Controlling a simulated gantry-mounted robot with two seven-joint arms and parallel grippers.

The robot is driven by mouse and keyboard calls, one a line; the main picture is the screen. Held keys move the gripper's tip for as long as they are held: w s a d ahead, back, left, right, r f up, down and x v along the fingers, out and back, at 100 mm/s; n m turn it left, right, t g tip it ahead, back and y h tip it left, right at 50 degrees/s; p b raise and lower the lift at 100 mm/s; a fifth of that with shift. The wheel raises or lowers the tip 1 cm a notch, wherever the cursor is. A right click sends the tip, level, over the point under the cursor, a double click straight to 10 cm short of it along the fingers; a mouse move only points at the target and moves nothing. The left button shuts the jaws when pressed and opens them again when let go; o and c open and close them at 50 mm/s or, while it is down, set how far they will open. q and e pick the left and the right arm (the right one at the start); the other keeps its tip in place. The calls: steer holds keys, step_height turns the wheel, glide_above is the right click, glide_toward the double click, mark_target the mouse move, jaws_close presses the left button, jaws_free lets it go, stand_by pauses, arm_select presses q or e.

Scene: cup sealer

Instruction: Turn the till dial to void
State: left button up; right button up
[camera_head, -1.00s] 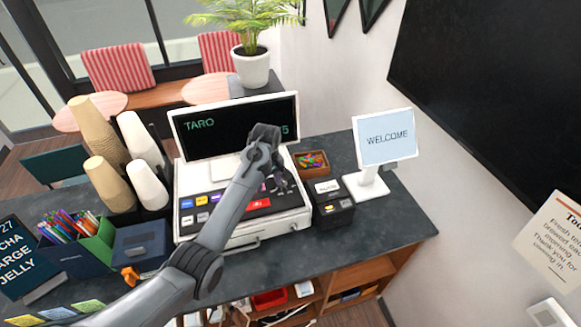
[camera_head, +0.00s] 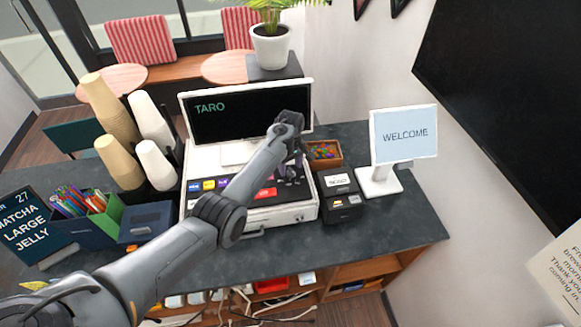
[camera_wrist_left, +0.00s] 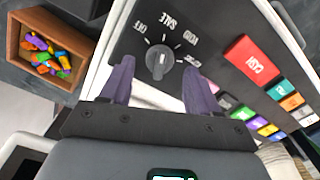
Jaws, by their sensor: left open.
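The till (camera_head: 262,216) stands on the counter below its monitor, with coloured keys on its sloped top. In the left wrist view the dial (camera_wrist_left: 160,60) is a small dark round knob on the black panel (camera_wrist_left: 215,40). Labels OFF, SALE, VOID and one more, hard to read, are spaced around it. Which label the knob points to is unclear. My left gripper (camera_wrist_left: 158,66) is open, one finger on each side of the dial; contact cannot be told. In the head view my left gripper (camera_head: 291,168) is over the till's right end, and the arm hides the dial. My right gripper is not in view.
A wooden tray of colourful pieces (camera_head: 324,147) and a small dark box (camera_head: 342,205) sit close right of the till. A WELCOME display (camera_head: 403,133) stands farther right. Cup stacks (camera_head: 155,165) and a pen holder (camera_head: 88,220) are to the left.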

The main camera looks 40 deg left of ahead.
arm_select(q)
steer(key=shift+f, duration=0.75)
steer(key=c, duration=1)
